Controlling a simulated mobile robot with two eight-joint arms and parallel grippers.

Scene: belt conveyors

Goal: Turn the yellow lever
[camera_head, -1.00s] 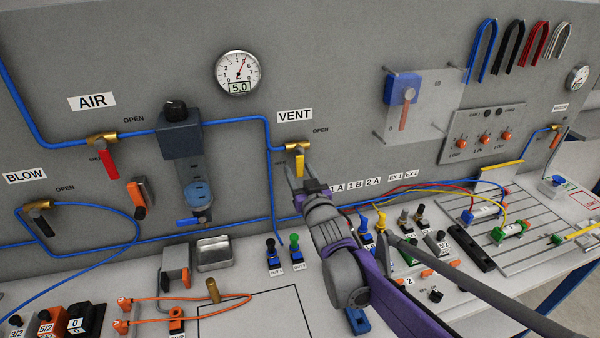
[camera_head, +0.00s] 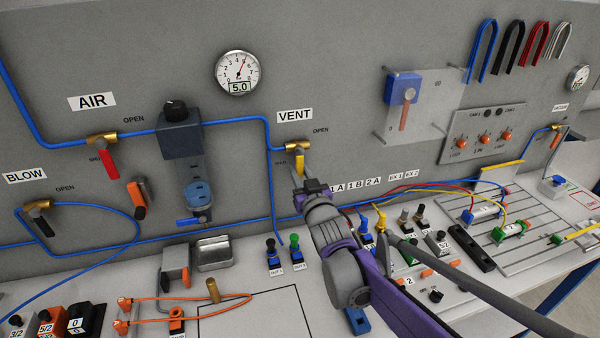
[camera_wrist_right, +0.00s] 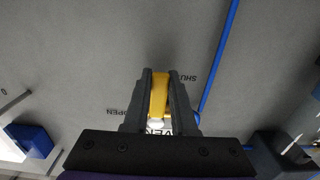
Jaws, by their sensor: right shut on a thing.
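The yellow lever (camera_head: 299,165) hangs down from the brass valve (camera_head: 294,146) under the VENT label on the grey panel. My right gripper (camera_head: 298,176) reaches up to it from below, with a finger on each side. In the right wrist view the lever (camera_wrist_right: 159,95) shows between the two dark fingers of my right gripper (camera_wrist_right: 158,100), which is shut on it. The fingers partly cover the lever. My left gripper is not in view.
A red lever (camera_head: 107,160) under AIR and a dark lever (camera_head: 43,225) under BLOW hang to the left. A gauge (camera_head: 238,72) reads 5.0. Blue tubing (camera_head: 268,165) runs beside the valve. Knobs and cables crowd the bench below.

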